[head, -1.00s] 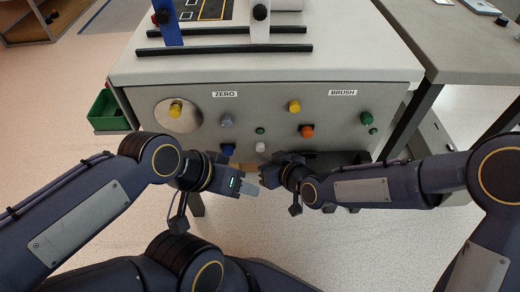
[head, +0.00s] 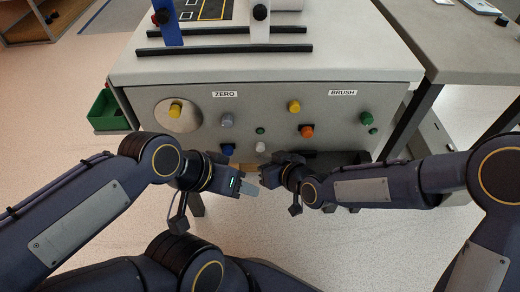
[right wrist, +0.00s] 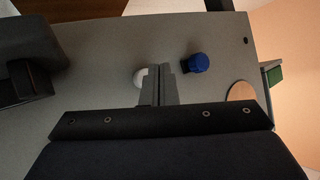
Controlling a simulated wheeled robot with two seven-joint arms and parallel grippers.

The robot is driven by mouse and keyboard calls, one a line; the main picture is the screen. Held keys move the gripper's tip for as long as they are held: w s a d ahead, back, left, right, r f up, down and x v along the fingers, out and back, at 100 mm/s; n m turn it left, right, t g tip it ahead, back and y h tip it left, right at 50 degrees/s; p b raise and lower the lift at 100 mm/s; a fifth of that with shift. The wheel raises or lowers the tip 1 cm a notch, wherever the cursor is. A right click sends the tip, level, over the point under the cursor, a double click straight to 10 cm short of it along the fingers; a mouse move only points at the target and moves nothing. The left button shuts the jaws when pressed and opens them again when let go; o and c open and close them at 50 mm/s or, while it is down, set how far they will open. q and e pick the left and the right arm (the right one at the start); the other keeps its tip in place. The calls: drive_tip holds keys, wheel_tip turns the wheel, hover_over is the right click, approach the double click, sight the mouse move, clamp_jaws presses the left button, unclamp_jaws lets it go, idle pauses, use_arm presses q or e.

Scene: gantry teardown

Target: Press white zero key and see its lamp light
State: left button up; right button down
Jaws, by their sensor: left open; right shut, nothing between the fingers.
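The white key (head: 260,147) sits low on the grey front panel (head: 338,115), below a small dark-green round part (head: 260,130) that shows no clear glow. The ZERO label (head: 224,94) is higher and to the left. My right gripper (head: 271,177) is shut and empty, just below the white key in the head view. In the right wrist view its closed fingers (right wrist: 161,84) point at the panel and partly cover the white key (right wrist: 139,76); I cannot tell whether they touch it. My left gripper (head: 250,188) is open and empty, lower and to the left.
A blue knob (head: 228,150) is left of the white key, also in the wrist view (right wrist: 195,63). Grey (head: 227,120), yellow (head: 294,106) and orange (head: 307,131) knobs sit above. Green knobs (head: 367,118) are at right. A green bin (head: 106,110) hangs at the left.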

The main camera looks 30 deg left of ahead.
drive_tip(key=shift+w, duration=0.1)
drive_tip(key=shift+w+a, duration=0.2)
drive_tip(key=shift+w, duration=0.05)
drive_tip(key=shift+w+a+b, duration=0.25)
drive_tip(key=shift+w+b, duration=0.15)
drive_tip(key=shift+w, duration=0.05)
idle(0.7)
drive_tip(key=shift+s, duration=0.1)
drive_tip(key=shift+s+d+b, duration=0.35)
drive_tip(key=shift+s+d, duration=0.1)
drive_tip(key=shift+s, duration=0.3)
drive_tip(key=s+d+b, duration=0.1)
drive_tip(key=s+d, duration=0.2)
drive_tip(key=s, duration=0.2)
drive_tip(key=shift+b, duration=0.4)
